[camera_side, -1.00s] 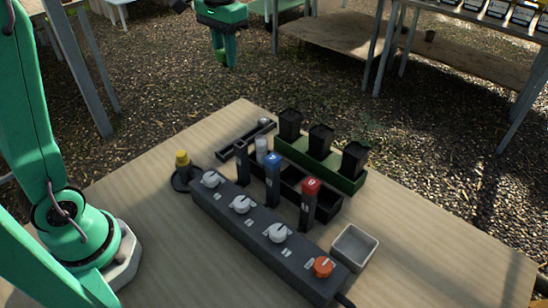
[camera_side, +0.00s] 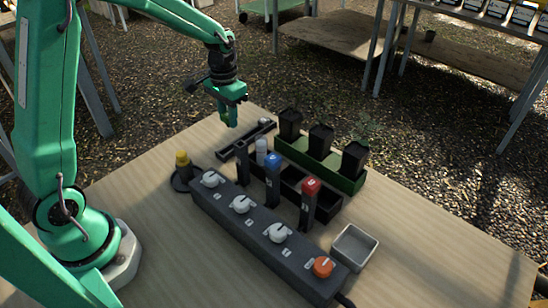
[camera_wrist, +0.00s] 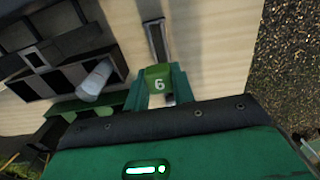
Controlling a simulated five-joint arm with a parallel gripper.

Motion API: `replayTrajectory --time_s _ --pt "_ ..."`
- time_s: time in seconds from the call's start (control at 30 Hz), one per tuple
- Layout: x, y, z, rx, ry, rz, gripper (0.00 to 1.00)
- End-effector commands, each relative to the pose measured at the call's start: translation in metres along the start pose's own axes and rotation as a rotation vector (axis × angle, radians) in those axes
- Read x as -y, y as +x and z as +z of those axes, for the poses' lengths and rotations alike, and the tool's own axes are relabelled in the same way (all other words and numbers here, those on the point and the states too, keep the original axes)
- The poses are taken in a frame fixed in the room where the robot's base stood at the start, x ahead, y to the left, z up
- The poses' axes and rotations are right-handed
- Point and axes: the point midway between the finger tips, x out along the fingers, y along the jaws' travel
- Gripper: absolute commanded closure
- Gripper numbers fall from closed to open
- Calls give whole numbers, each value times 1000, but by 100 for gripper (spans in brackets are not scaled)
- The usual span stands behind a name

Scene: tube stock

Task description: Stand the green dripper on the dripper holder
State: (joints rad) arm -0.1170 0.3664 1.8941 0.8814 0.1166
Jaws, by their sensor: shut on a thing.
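My gripper (camera_side: 229,116) is above the back left corner of the table, pointing down. In the wrist view its two green fingers are shut on the green dripper (camera_wrist: 158,79), which shows a white 6. In the side view I cannot tell the dripper apart from the green fingers. I cannot tell for certain which black piece is the dripper holder.
A narrow dark tray (camera_side: 240,146) lies near my gripper. A green tray (camera_side: 350,184) bears black pots. A grey box with knobs (camera_side: 260,236) runs along the front. A yellow-topped piece (camera_side: 182,160) stands on a round black base. A square bin (camera_side: 355,248) is at right.

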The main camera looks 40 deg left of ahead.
Motion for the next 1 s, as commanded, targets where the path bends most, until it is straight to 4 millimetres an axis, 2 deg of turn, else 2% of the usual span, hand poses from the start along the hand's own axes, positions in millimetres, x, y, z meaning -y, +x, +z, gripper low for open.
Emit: replayTrajectory --time_s 0.03,0.2,1.0 --pt "0 11 1 5 0 1 97" --pt "0 28 0 0 0 0 97" --pt "0 42 0 1 0 0 97"
